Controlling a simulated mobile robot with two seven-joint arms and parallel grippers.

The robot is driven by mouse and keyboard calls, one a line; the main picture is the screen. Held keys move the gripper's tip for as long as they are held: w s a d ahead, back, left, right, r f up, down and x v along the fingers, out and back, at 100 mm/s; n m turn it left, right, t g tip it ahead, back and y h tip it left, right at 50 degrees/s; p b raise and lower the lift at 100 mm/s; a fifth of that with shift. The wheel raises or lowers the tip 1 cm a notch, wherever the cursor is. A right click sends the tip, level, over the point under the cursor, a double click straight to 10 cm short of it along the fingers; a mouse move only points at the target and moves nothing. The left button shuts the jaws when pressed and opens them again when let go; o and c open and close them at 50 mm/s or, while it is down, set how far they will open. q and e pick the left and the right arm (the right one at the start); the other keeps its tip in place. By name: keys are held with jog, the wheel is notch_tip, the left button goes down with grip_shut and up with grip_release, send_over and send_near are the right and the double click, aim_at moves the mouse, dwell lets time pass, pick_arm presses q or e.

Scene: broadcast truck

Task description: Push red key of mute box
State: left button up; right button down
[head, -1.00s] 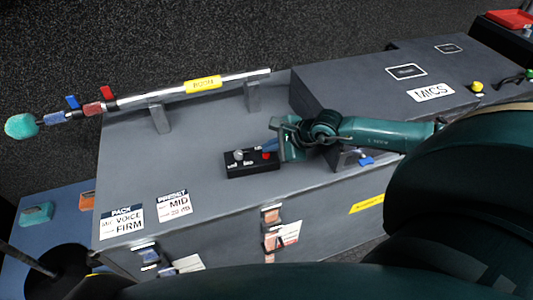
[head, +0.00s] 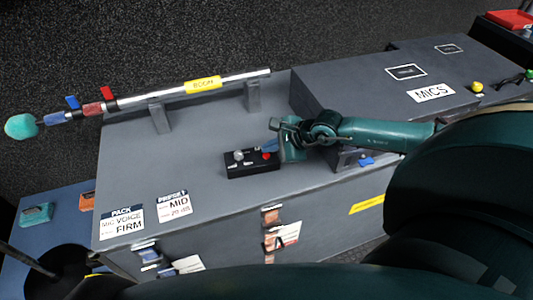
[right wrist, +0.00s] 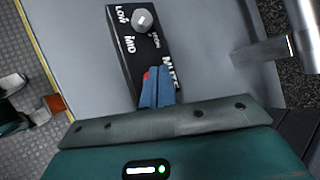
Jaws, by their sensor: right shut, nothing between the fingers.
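The mute box (head: 250,168) is a small black box on the grey bench top, with a silver knob (head: 239,155) at its left. Its red key (head: 267,155) is at the right end. My right gripper (head: 270,147) is shut and empty, with its blue fingertips at the red key. In the right wrist view the box (right wrist: 128,55) shows LOW, MID, HIGH and MUTE lettering. The shut fingers (right wrist: 153,88) cover most of the red key (right wrist: 146,75), of which a sliver shows. Whether they touch or press it I cannot tell. My left gripper is not in view.
A boom pole (head: 205,86) rests on two grey stands behind the box. A raised grey case labelled MICS (head: 380,80) stands at the right. Two cards (head: 122,222) lie at the bench's front left. The bench top left of the box is clear.

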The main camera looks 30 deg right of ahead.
aim_at(270, 158)
dwell(0.6)
jog(key=shift+f+b, duration=0.45)
jog(key=shift+b, duration=0.05)
jog(key=shift+f, duration=0.15)
dwell(0.4)
jog(key=shift+r, duration=0.55)
jog(key=shift+r+p, duration=0.15)
jog(key=shift+p, duration=0.2)
notch_tip(270, 158, up, 6)
jog(key=p, duration=0.3)
jog(key=shift+p, duration=0.4)
